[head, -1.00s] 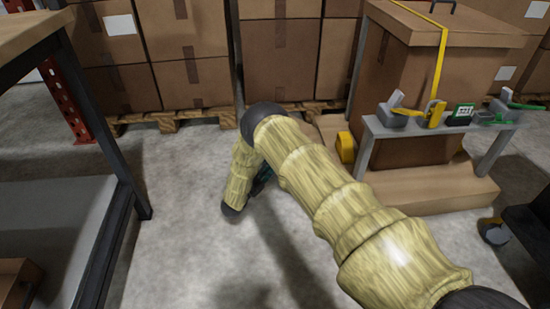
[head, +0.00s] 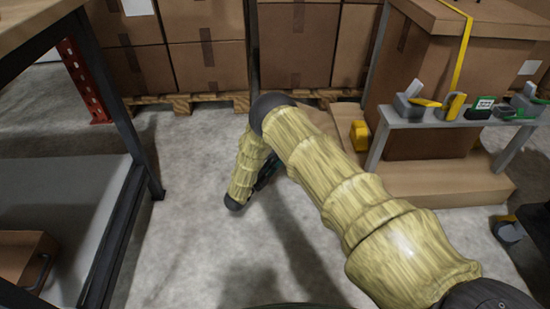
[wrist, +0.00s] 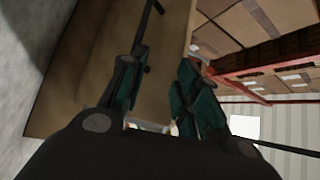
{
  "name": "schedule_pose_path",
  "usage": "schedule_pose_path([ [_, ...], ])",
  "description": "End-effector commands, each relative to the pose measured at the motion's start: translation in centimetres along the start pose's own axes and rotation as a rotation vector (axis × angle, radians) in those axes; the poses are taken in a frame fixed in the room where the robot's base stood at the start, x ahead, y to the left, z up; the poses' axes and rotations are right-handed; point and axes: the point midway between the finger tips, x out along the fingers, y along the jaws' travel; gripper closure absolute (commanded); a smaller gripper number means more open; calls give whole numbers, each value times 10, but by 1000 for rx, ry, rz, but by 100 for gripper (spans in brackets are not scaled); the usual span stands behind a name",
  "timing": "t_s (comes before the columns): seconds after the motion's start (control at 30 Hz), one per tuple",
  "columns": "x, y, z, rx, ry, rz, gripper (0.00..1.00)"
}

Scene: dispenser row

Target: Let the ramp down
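My gripper hangs low behind my bent arm in the head view, where its dark fingers (head: 266,172) are mostly hidden. In the wrist view my gripper (wrist: 160,95) has its two teal-and-black fingers apart. A brown panel (wrist: 80,65) lies beyond the left finger, with a dark bar (wrist: 148,35) along it. I see nothing clearly between the fingertips. I cannot tell whether this panel is the ramp. In the head view a flat brown piece (head: 322,122) shows partly behind my arm, next to the wooden base; I cannot tell whether it is the ramp.
A large brown box (head: 440,60) with a yellow strap stands on a wooden base (head: 450,182). A grey stand (head: 425,121) in front holds small tools. A dark-framed table (head: 125,110) is at left. Stacked cartons (head: 215,65) close the back. Grey floor (head: 190,230) between is clear.

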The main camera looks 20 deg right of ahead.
Motion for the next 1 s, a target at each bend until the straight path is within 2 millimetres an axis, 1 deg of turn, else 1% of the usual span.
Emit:
schedule_pose_path([
  [1.0,-49,22,-5,0,0,0,68],
])
